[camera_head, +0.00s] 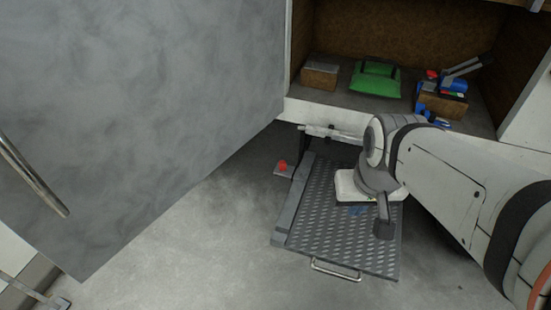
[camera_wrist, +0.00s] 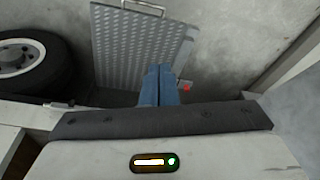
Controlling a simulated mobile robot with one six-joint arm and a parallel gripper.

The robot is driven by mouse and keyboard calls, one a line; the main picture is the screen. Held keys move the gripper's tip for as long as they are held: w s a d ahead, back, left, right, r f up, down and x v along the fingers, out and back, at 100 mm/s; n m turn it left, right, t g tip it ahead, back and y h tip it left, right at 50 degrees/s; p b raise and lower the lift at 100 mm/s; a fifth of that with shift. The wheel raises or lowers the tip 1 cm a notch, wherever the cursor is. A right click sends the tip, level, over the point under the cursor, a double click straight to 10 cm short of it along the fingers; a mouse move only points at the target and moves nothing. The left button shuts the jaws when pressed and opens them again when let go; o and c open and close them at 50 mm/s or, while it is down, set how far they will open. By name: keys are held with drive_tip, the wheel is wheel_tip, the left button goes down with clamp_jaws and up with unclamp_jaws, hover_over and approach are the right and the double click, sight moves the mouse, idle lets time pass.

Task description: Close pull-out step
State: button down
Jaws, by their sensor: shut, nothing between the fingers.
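The pull-out step (camera_head: 325,225) is a grey diamond-plate panel sticking out below the truck's cargo opening. It has a metal handle (camera_head: 336,271) at its near edge. In the wrist view the step (camera_wrist: 130,45) and its handle (camera_wrist: 143,7) show at the top. My gripper (camera_head: 357,210) is over the step's upper right part, away from the handle; whether it touches the plate cannot be told. In the wrist view the blue fingers of my gripper (camera_wrist: 160,70) are together and empty. A red knob (camera_head: 282,165) sits beside the step's upper left; it also shows in the wrist view (camera_wrist: 187,87).
A large grey door panel (camera_head: 140,110) hangs open at the left. The cargo bay above holds a green bag (camera_head: 375,80), a box (camera_head: 320,74) and blue-red tools (camera_head: 445,90). A wheel (camera_wrist: 25,60) stands left in the wrist view. Floor before the step is clear.

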drive_tip(key=n+h+b, duration=0.1)
drive_tip(key=n+b, duration=3.1)
drive_tip(key=b, duration=0.3)
approach(272, 244)
drive_tip(key=f, duration=0.3)
drive_tip(key=d+f, duration=0.1)
drive_tip(key=f, duration=0.1)
drive_tip(key=shift+f, duration=0.35)
